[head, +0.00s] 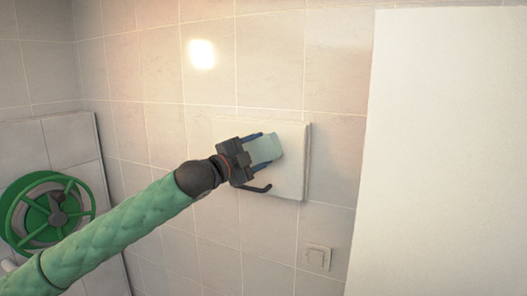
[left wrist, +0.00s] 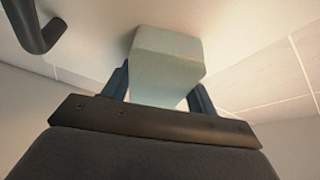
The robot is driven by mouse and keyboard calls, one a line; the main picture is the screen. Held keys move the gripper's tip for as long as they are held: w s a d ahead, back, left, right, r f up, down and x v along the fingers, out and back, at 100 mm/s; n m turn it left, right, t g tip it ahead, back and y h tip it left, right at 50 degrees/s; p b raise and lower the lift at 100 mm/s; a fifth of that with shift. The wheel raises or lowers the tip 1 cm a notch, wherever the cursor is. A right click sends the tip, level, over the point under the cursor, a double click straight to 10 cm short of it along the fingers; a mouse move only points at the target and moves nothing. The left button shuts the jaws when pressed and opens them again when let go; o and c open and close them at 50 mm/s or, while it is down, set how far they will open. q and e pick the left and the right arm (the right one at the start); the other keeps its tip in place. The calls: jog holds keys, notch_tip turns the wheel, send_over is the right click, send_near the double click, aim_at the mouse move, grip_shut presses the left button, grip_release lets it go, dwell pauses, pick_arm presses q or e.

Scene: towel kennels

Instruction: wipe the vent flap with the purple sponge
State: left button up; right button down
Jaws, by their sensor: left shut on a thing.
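The vent flap (head: 291,182) is a pale square panel on the tiled wall in the head view. My left gripper (head: 264,149) is in front of it, shut on a pale grey-green block, the sponge (head: 267,150); it does not look purple. In the left wrist view the sponge (left wrist: 168,62) sits between the two dark blue fingers (left wrist: 162,85). Its far end meets or nearly meets the pale flap surface (left wrist: 95,28); I cannot tell firm contact. A dark curved handle (head: 257,188) is just below the gripper. My right gripper is not in view.
A green hose reel (head: 47,212) is on the wall at the left. A light switch (head: 317,257) is below the flap. A large white panel (head: 445,150) fills the right side. The tiled wall above the flap is clear.

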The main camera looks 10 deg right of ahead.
aim_at(246, 150)
pick_arm(q)
jog(key=shift+w+a+p, duration=0.3)
jog(key=shift+w+a, duration=0.25)
jog(key=shift+a, duration=0.2)
jog(key=shift+w+a+p, duration=0.25)
jog(key=shift+w+a, duration=0.25)
jog(key=shift+a, duration=0.25)
jog(key=w+a+p, duration=0.5)
jog(key=w+a, duration=0.1)
jog(key=a, duration=0.2)
dwell(0.4)
jog(key=shift+s, duration=0.15)
jog(key=shift+s+a, duration=0.85)
jog(key=shift+s, duration=0.35)
jog(key=shift+s+a, duration=0.85)
jog(key=shift+s, duration=0.3)
jog(key=shift+s+a, duration=0.45)
jog(key=shift+s, duration=0.15)
jog(key=shift+s+a, duration=0.4)
jog(key=shift+s, duration=0.2)
